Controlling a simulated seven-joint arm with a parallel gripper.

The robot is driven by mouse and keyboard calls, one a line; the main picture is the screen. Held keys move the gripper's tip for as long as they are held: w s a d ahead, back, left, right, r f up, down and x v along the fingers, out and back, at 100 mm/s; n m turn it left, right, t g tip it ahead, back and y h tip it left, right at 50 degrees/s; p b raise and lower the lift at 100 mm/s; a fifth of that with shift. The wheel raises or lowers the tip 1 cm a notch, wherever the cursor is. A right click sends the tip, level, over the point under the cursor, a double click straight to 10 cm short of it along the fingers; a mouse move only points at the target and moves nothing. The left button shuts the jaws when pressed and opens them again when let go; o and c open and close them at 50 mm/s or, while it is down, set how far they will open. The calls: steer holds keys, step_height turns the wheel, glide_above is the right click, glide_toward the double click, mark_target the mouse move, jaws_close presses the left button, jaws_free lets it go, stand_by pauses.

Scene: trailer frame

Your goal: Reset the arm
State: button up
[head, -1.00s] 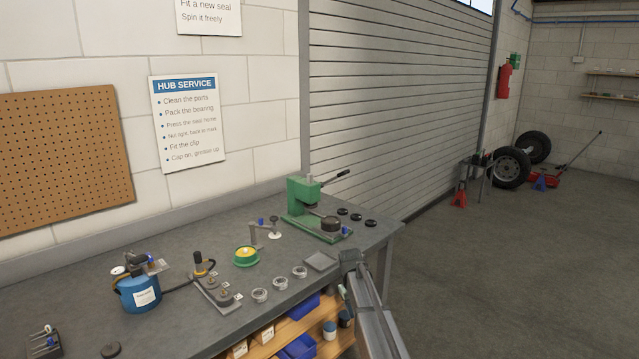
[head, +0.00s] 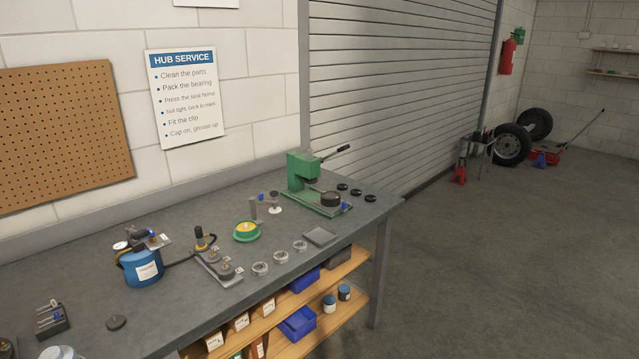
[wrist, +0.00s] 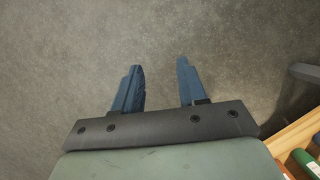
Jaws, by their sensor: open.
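My gripper (wrist: 160,88) shows in the wrist view with its two blue fingers apart and nothing between them. It points down over bare grey floor. A shelf edge with bottles lies at the lower right of that view. My gripper and arm are not in the head view now. The grey workbench (head: 178,215) there carries a green press (head: 305,175), a blue canister (head: 142,268), and a green dish with yellow contents (head: 246,231).
Several metal rings, including one ring (head: 260,269), lie near the bench's front edge. Below are wooden shelves (head: 335,268) with blue bins (head: 298,322). The floor (head: 480,270) right of the bench is clear. A red jack (head: 546,156) and wheels stand far off.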

steer(key=s+f+m+g, duration=0.1)
steer(key=s+f, duration=0.1)
steer(key=s, duration=1.1)
steer(key=s+f+g, duration=0.2)
steer(key=s, duration=1.2)
steer(key=shift+d+f+m+y, duration=0.15)
steer(key=shift+f+m+y, duration=0.2)
steer(key=shift+m+y, duration=0.05)
